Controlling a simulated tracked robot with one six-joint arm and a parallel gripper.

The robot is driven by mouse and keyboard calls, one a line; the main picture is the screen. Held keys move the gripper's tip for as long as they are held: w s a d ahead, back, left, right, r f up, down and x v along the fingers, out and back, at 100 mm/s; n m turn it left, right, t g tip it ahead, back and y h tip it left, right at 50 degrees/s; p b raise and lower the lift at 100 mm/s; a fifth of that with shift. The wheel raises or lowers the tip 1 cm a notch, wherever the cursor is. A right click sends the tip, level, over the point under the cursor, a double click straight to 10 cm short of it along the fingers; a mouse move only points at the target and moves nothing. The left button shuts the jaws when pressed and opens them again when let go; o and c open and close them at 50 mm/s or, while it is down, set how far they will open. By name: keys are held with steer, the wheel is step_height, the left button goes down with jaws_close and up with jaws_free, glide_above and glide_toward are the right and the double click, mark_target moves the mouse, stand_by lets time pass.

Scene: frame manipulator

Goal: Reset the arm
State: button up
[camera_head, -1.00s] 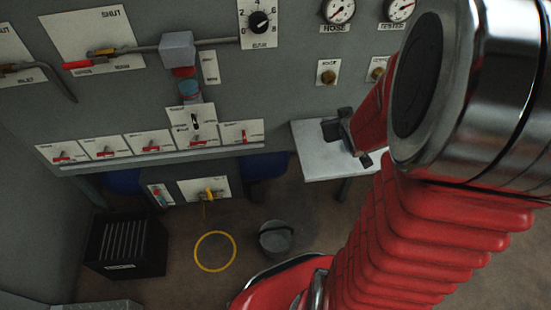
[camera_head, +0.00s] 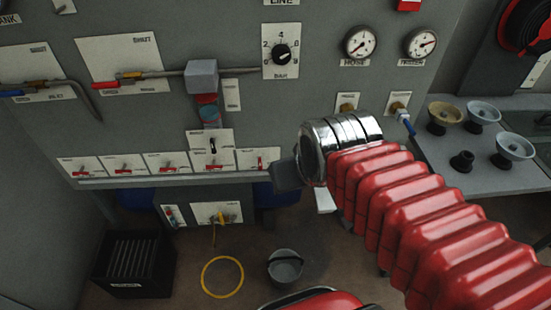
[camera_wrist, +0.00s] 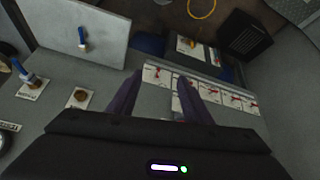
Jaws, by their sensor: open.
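My arm's red ribbed sleeve (camera_head: 405,205) runs from the lower right to a chrome collar (camera_head: 340,140) in the middle of the head view. My gripper shows there as a dark block (camera_head: 287,176), in front of the lower right part of the grey panel (camera_head: 235,135). Its fingers are hard to make out in that view. In the wrist view my gripper (camera_wrist: 159,82) is open, with two dark fingers apart and nothing between them. Behind the fingers is the row of white plates with red switches (camera_wrist: 205,90).
A side table (camera_head: 470,175) with several bowl-shaped parts stands at the right. A black crate (camera_head: 130,262), a yellow ring (camera_head: 222,277) and a bucket (camera_head: 285,268) are on the floor.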

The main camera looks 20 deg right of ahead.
steer(key=s, duration=0.1)
steer(key=a, duration=0.1)
steer(key=s+a, duration=0.1)
steer(key=shift+s+a+r+g+y, duration=0.25)
steer(key=shift+s+r+g+y, duration=0.05)
steer(key=shift+s, duration=0.05)
steer(key=shift+c, duration=0.7)
steer(key=shift+c, duration=0.7)
steer(key=shift+d, duration=0.15)
steer(key=shift+c, duration=0.4)
